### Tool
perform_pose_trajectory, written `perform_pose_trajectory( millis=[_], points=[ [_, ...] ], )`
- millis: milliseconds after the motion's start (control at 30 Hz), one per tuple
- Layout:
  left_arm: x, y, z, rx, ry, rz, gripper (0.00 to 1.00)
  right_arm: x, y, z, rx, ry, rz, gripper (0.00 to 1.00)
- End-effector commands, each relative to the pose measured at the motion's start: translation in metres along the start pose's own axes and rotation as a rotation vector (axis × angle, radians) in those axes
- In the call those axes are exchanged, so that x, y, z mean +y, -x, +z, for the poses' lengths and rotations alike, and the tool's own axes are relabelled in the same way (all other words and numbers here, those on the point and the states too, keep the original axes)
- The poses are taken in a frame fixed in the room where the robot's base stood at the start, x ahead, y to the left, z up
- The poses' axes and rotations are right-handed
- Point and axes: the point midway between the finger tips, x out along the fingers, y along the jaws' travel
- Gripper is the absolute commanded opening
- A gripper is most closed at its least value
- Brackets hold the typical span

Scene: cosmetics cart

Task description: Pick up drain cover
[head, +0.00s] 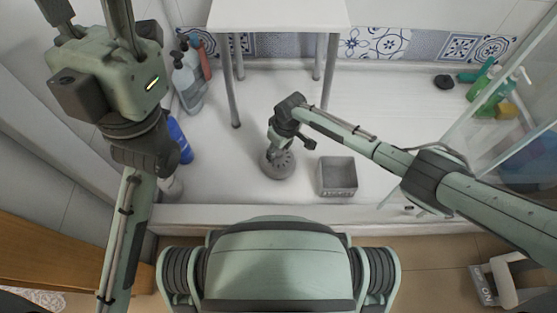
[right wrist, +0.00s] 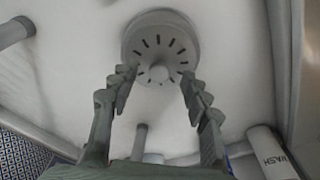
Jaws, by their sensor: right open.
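The drain cover (head: 279,168) is a round grey piece on the white floor of the shower area. In the right wrist view the drain cover (right wrist: 160,30) shows dark radial slots and a central knob. My right gripper (head: 279,150) points down over it and hides part of it in the head view. My left gripper (head: 92,14) is raised at the upper left, fingers spread apart, tips cut off by the frame.
Bottles (head: 185,80) line the left wall, and more bottles (head: 500,95) stand at the right by a glass panel. A low ledge (head: 250,216) runs along the front.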

Motion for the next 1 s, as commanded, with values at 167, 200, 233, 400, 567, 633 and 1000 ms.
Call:
perform_pose_trajectory(
  millis=[167, 200, 233, 400, 567, 633, 1000],
  points=[
    [0.0010, -0.0008, 0.0018, 0.012, -0.003, 0.019, 0.40, 0.0011, -0.0123, -0.0002, 0.001, -0.001, 0.001, 0.47],
    [0.0010, -0.0013, 0.0018, 0.011, -0.003, 0.019, 0.40, 0.0011, -0.0121, -0.0003, 0.001, -0.001, 0.001, 0.47],
    [0.0009, -0.0016, 0.0018, 0.011, -0.003, 0.019, 0.40, 0.0011, -0.0118, -0.0003, 0.001, -0.001, 0.001, 0.47],
    [0.0009, -0.0016, 0.0019, 0.010, -0.002, 0.019, 0.40, 0.0009, -0.0116, -0.0002, 0.001, -0.001, 0.001, 0.41],
    [0.0010, -0.0016, 0.0018, 0.010, -0.003, 0.019, 0.40, 0.0009, -0.0116, -0.0001, 0.001, -0.001, 0.001, 0.21],
    [0.0010, -0.0016, 0.0018, 0.010, -0.003, 0.019, 0.40, 0.0008, -0.0116, -0.0001, 0.001, -0.001, 0.001, 0.13],
    [0.0011, -0.0018, 0.0017, 0.011, -0.002, 0.019, 0.40, 0.0008, -0.0114, -0.0004, 0.001, -0.001, 0.001, 0.00]
  ],
)
